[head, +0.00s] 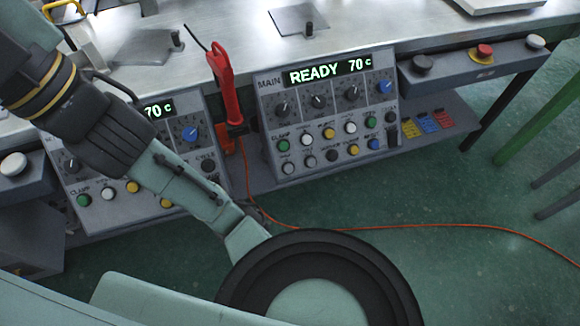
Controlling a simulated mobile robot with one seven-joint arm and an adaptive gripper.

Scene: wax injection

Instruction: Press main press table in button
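The main press control panel (328,118) stands at the center under the bench edge. Its label reads MAIN and its lit display (326,73) reads READY 70 c. A row of dark knobs sits below the display, with a blue knob (384,86) at the right end. Below are two rows of small buttons, including a green button (284,145) under the word CLAMP, white, yellow, black and a blue one (374,144). The small button labels are too small to read, so I cannot tell which is table in. My gripper is not in view.
A second panel (189,107) at left is partly hidden by my arm. A red handheld tool (224,85) hangs between the panels, near an orange cable (400,226) on the floor. At right, a box carries a red button (484,50) and two others. Open floor lies in front.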

